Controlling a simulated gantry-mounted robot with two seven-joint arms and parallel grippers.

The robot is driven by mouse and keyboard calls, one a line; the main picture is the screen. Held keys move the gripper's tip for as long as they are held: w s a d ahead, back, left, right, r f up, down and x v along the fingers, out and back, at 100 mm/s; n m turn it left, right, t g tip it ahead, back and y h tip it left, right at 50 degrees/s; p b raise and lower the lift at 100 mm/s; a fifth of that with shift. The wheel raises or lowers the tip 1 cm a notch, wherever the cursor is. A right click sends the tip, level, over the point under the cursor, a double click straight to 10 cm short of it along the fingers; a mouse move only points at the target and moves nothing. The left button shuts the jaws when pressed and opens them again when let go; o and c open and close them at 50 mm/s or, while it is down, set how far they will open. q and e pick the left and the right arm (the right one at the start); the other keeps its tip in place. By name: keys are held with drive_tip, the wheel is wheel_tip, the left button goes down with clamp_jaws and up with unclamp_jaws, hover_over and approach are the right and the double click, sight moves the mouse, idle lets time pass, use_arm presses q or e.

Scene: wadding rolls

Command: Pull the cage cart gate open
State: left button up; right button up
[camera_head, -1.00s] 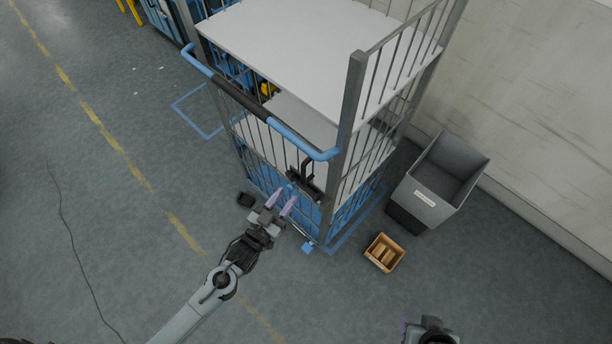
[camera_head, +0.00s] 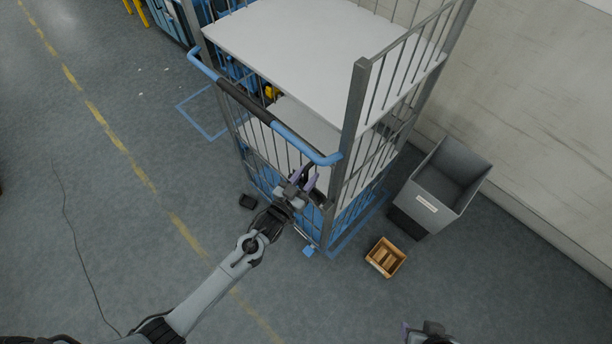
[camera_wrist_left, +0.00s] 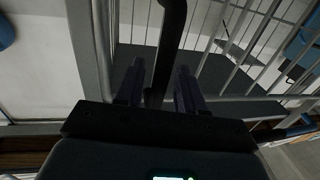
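The cage cart's front gate of grey vertical bars (camera_head: 260,139) stands shut under a blue and black push bar (camera_head: 258,107) in the head view. My left gripper (camera_head: 305,179) is at the right part of the gate, where a dark handle (camera_head: 309,168) is mostly hidden by it. In the left wrist view the handle (camera_wrist_left: 172,40) runs as a dark upright bar between the two fingers (camera_wrist_left: 158,88). The fingers are apart, with a gap visible beside the bar. My right gripper (camera_head: 428,330) shows only partly at the bottom edge.
A grey bin (camera_head: 437,190) and a small wooden crate (camera_head: 385,257) with items stand right of the cart. The floor to the left is clear, apart from a thin cable (camera_head: 75,235).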

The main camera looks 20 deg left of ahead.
use_arm(q)
drive_tip(key=shift+c, duration=0.4)
clamp_jaws()
drive_tip(key=shift+s, duration=0.15)
